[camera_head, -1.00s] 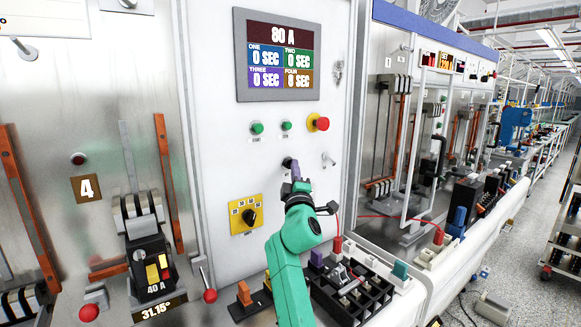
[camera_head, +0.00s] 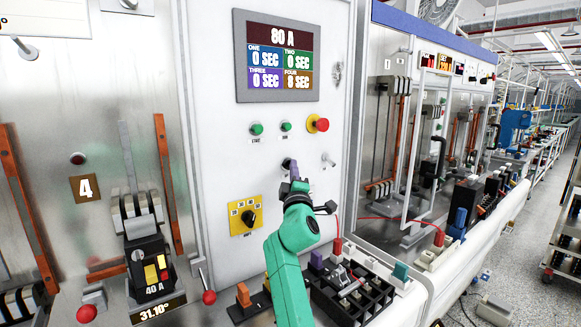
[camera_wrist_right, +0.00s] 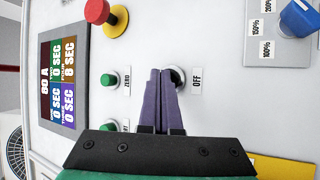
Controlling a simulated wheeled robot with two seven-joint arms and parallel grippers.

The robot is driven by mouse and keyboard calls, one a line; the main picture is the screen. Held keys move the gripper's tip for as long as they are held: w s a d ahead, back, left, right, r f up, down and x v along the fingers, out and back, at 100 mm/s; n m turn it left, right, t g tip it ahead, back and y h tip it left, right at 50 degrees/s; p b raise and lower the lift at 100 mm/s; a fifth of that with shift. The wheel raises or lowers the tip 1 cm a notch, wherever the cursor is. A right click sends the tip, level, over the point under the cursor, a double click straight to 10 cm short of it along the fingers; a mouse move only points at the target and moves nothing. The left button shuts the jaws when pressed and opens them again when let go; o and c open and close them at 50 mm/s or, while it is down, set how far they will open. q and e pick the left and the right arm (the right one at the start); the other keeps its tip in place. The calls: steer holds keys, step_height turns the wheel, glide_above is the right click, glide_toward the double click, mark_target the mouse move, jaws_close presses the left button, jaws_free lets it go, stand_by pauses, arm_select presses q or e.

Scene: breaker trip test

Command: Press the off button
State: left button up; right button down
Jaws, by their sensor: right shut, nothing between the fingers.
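The off button (camera_wrist_right: 178,77) is a small dark round knob on the white panel, beside an "OFF" label (camera_wrist_right: 196,81) in the right wrist view. In the head view my right gripper covers most of it. My right gripper (camera_head: 293,165) has purple fingers, shut together with nothing between them. In the right wrist view its fingertips (camera_wrist_right: 161,72) are at the button's edge, overlapping it; whether they touch it I cannot tell. My left gripper is out of view.
Green buttons (camera_head: 256,128) and a red mushroom button (camera_head: 318,123) sit above on the panel. A yellow rotary switch (camera_head: 246,215) is lower left. The display (camera_head: 278,56) reads 80 A, with FOUR at 8 SEC. A breaker (camera_head: 150,270) stands at left.

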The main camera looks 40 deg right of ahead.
steer(key=shift+s+p, duration=0.7)
steer(key=shift+s, duration=0.2)
steer(key=s+p, duration=0.3)
steer(key=s, duration=0.2)
steer(key=shift+a, duration=0.1)
steer(key=shift+f, duration=0.1)
stand_by(0.5)
